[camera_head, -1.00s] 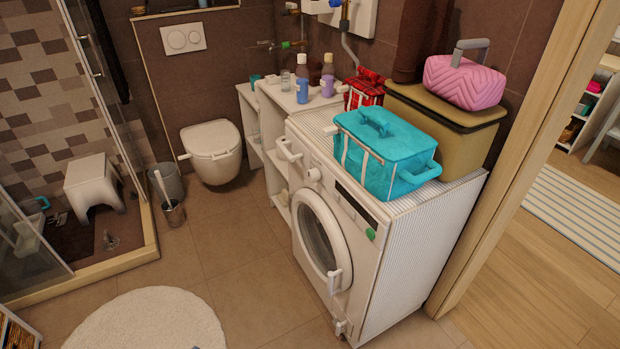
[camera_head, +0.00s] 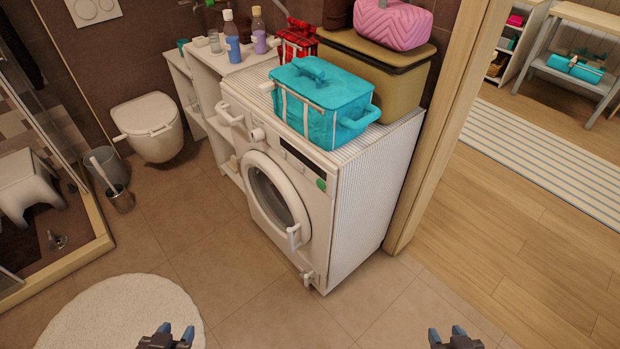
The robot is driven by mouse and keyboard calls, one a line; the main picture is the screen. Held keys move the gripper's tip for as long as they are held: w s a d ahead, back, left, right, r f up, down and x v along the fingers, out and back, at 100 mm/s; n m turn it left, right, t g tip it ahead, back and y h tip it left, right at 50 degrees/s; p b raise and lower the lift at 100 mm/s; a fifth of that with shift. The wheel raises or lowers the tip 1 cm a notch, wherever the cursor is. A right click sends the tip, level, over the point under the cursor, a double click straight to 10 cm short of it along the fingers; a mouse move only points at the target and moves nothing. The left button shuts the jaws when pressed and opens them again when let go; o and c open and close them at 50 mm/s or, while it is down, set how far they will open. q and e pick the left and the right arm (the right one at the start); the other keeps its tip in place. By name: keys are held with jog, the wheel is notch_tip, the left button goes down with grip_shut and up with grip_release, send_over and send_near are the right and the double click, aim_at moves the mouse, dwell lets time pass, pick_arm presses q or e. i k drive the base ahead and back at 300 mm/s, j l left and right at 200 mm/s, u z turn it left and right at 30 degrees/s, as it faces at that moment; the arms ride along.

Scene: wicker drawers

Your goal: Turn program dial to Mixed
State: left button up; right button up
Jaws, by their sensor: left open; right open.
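A white washing machine (camera_head: 345,203) stands right of centre in the head view. Its program dial (camera_head: 257,135) is a small round white knob on the upper front panel, between the detergent drawer handle (camera_head: 229,114) and a dark display (camera_head: 298,155). I cannot read any program labels or the dial's setting. The round door (camera_head: 274,194) looks closed. My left gripper (camera_head: 167,330) is open and empty at the bottom edge, over the round rug. My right gripper (camera_head: 455,333) is open and empty at the bottom right. Both are well apart from the machine.
A turquoise basket (camera_head: 320,105) and a tan box (camera_head: 378,72) sit on the machine. A white shelf (camera_head: 222,62) with bottles adjoins its left side. A toilet (camera_head: 150,127) stands further left. Tiled floor (camera_head: 235,285) in front of the machine is clear.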

aim_at(258, 134)
jog(key=i+j+u, duration=0.1)
jog(key=u, duration=0.3)
jog(key=i+j+u, duration=0.1)
jog(key=u, duration=0.35)
jog(key=i+j+u, duration=0.1)
jog(key=u, duration=0.3)
jog(key=i+j, duration=0.05)
jog(key=j, duration=0.05)
